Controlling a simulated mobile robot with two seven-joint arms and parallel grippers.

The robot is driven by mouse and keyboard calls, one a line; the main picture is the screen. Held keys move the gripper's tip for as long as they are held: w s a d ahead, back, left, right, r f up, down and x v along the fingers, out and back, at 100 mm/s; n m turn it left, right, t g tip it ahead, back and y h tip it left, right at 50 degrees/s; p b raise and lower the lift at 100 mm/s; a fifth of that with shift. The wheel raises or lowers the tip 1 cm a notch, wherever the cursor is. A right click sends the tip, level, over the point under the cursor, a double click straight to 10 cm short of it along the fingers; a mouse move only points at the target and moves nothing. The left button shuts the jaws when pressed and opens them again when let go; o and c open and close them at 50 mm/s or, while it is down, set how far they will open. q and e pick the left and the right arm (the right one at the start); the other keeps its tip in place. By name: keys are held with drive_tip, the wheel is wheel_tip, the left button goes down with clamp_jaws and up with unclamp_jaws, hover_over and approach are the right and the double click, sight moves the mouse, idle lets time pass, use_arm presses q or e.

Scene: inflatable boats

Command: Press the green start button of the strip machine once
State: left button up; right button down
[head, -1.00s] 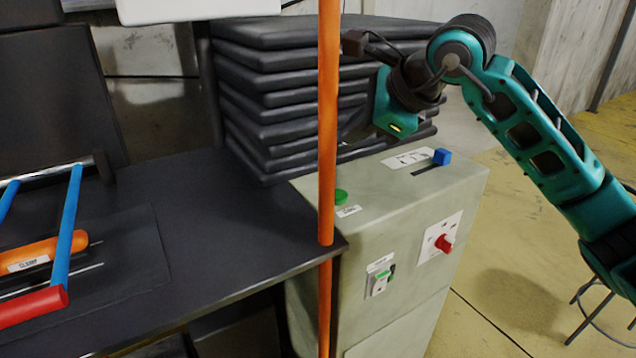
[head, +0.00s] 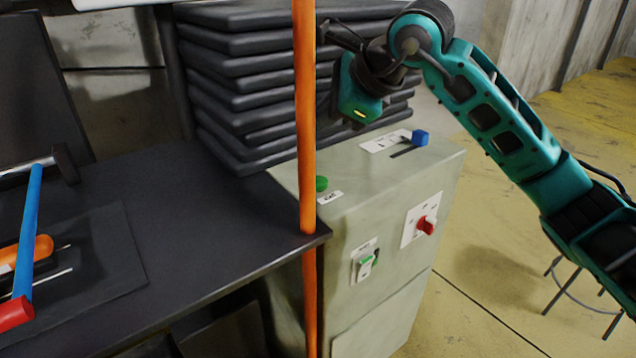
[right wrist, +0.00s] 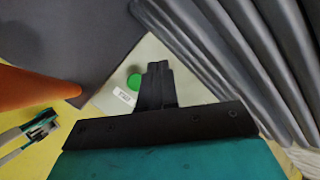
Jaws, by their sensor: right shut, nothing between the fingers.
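The strip machine (head: 375,205) is a pale grey-green cabinet at the right end of the dark table. Its round green start button (head: 321,184) sits on the top face, just right of an orange pole and above a small white label. The button also shows in the right wrist view (right wrist: 134,82), just left of the fingertips. My left gripper is out of view.
The orange pole (head: 306,130) stands in front of the machine. A stack of dark slabs (head: 245,80) is close behind the button. The machine also carries a blue slider (head: 420,138), a red knob (head: 427,225) and a green rocker switch (head: 365,266). Tools lie at left on the table.

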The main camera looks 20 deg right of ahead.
drive_tip(key=b, duration=0.4)
hover_over(322, 182)
wheel_tip(322, 182, down, 6)
drive_tip(key=shift+f, duration=0.25)
drive_tip(key=shift+f+b, duration=0.5)
drive_tip(key=shift+b, duration=0.05)
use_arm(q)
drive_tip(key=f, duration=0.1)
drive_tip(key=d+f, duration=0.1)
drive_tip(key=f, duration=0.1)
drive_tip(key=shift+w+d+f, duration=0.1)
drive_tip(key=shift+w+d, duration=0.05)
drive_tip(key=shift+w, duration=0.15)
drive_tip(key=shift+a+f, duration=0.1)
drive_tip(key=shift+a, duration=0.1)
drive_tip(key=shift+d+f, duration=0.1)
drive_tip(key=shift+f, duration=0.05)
use_arm(e)
drive_tip(key=shift+f, duration=0.15)
use_arm(q)
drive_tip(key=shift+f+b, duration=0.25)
drive_tip(key=shift+b, duration=0.1)
use_arm(e)
drive_tip(key=shift+f, duration=0.3)
